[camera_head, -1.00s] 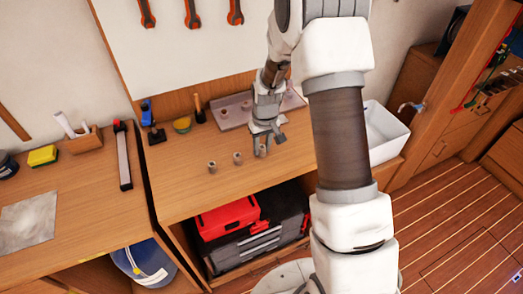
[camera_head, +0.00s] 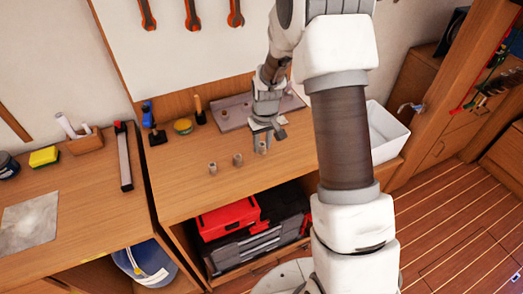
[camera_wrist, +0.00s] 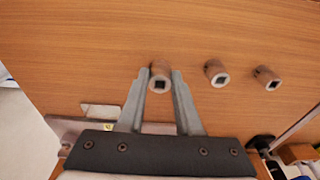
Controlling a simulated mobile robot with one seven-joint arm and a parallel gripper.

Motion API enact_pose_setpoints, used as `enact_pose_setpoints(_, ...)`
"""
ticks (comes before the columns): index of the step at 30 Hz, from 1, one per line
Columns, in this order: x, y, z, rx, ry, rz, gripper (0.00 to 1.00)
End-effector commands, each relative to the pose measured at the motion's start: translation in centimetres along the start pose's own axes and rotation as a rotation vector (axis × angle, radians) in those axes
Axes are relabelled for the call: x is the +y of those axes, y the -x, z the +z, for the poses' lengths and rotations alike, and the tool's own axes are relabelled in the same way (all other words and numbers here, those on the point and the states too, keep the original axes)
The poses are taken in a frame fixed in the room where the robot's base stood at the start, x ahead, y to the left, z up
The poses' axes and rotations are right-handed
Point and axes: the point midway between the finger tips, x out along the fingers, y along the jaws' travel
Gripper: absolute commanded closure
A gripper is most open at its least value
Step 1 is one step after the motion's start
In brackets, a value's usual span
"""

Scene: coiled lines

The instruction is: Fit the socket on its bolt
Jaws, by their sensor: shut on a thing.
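Three small brown-grey sockets with square drive holes stand on the workbench in a row. My gripper (camera_head: 264,136) is lowered at the right-hand socket (camera_head: 262,147), and its fingers are shut on it. In the wrist view this held socket (camera_wrist: 160,78) sits between the fingertips (camera_wrist: 160,82). The middle socket (camera_head: 238,159) and the left-hand socket (camera_head: 212,168) stand free; they also show in the wrist view as the middle (camera_wrist: 216,73) and right-hand (camera_wrist: 266,78) ones. A grey metal plate (camera_head: 232,114) lies behind, partly hidden by my arm. I cannot make out a bolt.
A white bin (camera_head: 386,135) stands at the bench's right end. The bench's front left is clear.

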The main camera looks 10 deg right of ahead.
Motion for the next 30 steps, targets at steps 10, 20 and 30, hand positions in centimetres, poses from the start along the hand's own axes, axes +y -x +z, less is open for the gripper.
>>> enact_pose_setpoints(10, 0.0, 1.2, -0.2, 0.001, 0.000, 0.000, 1.00)
enact_pose_setpoints(20, -0.8, 3.5, 3.9, 0.001, -0.103, 0.015, 1.00)
enact_pose_setpoints(30, -1.3, 4.5, 6.6, 0.001, -0.180, 0.022, 1.00)
